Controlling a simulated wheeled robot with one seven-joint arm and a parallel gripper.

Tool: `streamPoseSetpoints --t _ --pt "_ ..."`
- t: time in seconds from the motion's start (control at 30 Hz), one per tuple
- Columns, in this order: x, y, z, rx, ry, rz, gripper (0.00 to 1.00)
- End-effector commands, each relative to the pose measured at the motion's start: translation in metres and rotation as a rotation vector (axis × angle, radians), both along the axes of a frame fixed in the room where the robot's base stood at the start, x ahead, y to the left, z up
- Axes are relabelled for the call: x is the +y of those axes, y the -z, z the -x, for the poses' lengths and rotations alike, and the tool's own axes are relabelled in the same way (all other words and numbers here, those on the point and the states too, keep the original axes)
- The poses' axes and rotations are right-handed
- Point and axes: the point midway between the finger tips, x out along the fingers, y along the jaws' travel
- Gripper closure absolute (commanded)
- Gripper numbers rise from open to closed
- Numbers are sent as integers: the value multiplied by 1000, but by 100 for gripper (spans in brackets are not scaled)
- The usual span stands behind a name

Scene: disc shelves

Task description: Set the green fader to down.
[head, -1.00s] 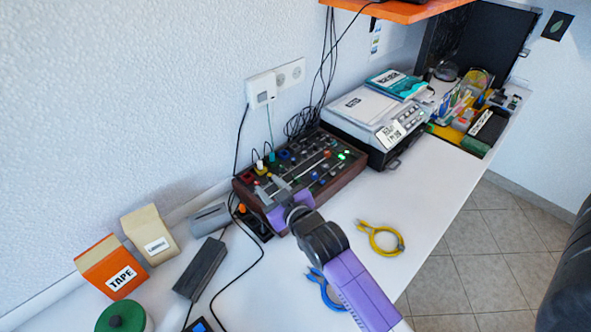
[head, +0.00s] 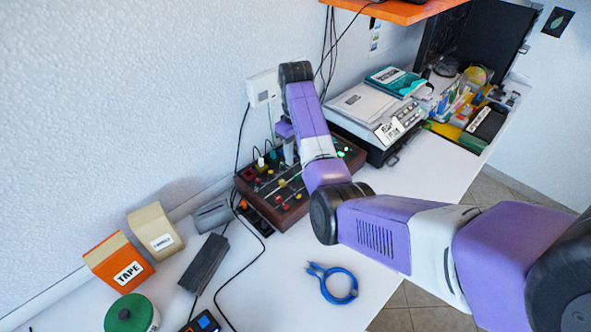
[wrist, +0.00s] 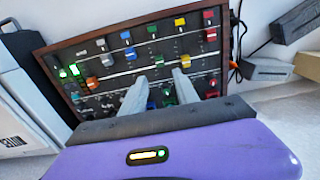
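The control panel (head: 290,205) is a dark box with a wooden frame on the desk against the wall. It carries rows of coloured fader caps and knobs, and it fills the middle of the wrist view (wrist: 40,41). A small green cap (wrist: 152,29) sits in its upper row there, beyond my fingertips; I cannot be sure it is the green fader. My gripper (wrist: 160,77) is over the panel, pointing down at it, with its two grey fingers apart and nothing clearly held. In the head view my arm hides part of the panel.
A grey device (head: 365,112) stands to the panel's right, close beside it. An orange tape box (head: 118,262), a beige box (head: 155,232) and a green-topped roll (head: 130,315) are at the left. An orange shelf (head: 400,9) is above.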

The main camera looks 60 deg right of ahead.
Motion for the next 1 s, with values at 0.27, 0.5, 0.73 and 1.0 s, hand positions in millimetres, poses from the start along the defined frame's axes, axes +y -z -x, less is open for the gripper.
streamPoseSetpoints --t 0.27,0.5,0.73,1.0 --pt "2 34 2 9 -2 -9 64" --pt "1 66 1 7 -2 -7 64" --pt "1 76 1 5 -1 -5 64" --pt "1 76 1 5 -1 -5 79"
